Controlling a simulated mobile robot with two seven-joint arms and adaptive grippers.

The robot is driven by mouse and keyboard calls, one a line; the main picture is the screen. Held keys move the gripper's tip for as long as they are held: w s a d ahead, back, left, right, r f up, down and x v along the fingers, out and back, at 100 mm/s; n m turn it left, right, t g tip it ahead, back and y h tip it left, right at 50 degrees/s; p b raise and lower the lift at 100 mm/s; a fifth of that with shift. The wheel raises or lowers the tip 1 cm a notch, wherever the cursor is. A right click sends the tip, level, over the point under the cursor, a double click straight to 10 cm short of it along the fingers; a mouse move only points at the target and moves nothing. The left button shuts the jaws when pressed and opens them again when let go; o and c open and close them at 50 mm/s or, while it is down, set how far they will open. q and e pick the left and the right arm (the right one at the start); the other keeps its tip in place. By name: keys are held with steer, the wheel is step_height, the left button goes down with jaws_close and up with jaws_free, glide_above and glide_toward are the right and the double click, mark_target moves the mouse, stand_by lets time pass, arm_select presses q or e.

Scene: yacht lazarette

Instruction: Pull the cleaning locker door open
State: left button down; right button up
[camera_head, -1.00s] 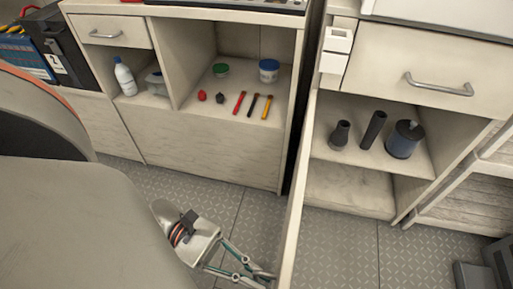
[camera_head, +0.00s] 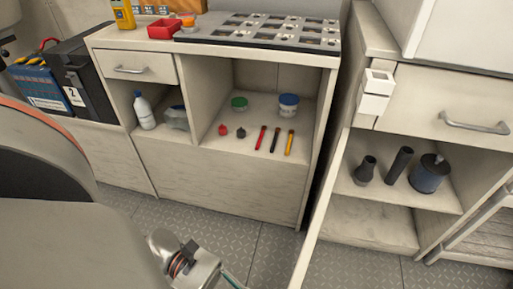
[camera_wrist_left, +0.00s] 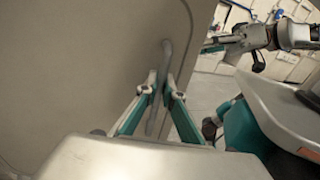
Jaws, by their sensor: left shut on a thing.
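The cleaning locker door (camera_head: 318,225) stands open in the head view, seen almost edge-on. It hinges at the left side of the right-hand cabinet, and its lower part runs out of the picture. In the left wrist view the door's broad grey face (camera_wrist_left: 80,60) carries a vertical bar handle (camera_wrist_left: 167,58). My left gripper (camera_wrist_left: 160,92) is shut on this handle. In the head view only part of my left wrist shows at the bottom; its fingers are out of frame. My right gripper (camera_wrist_left: 208,46) shows small in the left wrist view, away from the handle; its opening is unclear.
The open locker holds a dark nozzle (camera_head: 365,170), a black tube (camera_head: 397,165) and a blue-black canister (camera_head: 430,174) on its shelf. A drawer handle (camera_head: 475,123) juts out above. An open-shelved cabinet (camera_head: 215,175) stands left. Patterned floor (camera_head: 262,262) lies in front.

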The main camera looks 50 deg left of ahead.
arm_select(q)
steer(key=shift+a, duration=0.15)
stand_by(0.3)
steer(key=c, duration=2.5)
jaws_free()
steer(key=v, duration=1.2)
steer(key=shift+r, duration=0.1)
